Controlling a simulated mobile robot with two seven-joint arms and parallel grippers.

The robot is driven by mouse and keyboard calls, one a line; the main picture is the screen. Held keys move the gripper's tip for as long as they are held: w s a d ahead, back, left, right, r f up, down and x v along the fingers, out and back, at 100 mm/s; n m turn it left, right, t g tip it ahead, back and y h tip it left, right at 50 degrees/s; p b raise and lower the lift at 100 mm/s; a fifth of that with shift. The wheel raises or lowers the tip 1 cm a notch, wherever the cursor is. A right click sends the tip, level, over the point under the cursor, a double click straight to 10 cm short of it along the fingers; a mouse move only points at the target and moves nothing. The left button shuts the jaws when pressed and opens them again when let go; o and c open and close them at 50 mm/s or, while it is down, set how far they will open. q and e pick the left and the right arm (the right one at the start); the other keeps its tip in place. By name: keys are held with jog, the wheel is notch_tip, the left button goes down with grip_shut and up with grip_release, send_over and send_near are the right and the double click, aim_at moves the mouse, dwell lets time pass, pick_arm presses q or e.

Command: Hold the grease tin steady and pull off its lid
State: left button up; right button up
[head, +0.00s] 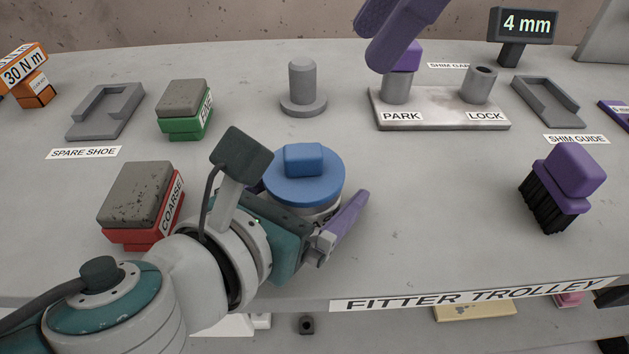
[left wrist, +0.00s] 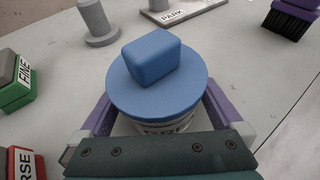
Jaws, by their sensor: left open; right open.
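The grease tin (head: 312,211) stands on the grey bench with its round blue lid (head: 320,188) on it. The lid has a raised blue block grip (head: 303,160) on top. The tin's lower part is partly hidden by my left gripper (head: 308,194). That gripper is open, its purple fingers on either side of the tin just below the lid. The left wrist view shows the lid (left wrist: 150,99) between the fingers; contact cannot be told.
A red COARSE block (head: 134,194) and a green block (head: 184,106) stand left of the tin. A grey post (head: 302,82) and the PARK/LOCK plate (head: 440,113) are behind. A purple brush (head: 562,187) stands right. The bench between tin and brush is clear.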

pick_arm(q)
jog(key=shift+c, duration=0.4)
grip_shut()
dwell(1.0)
dwell(0.9)
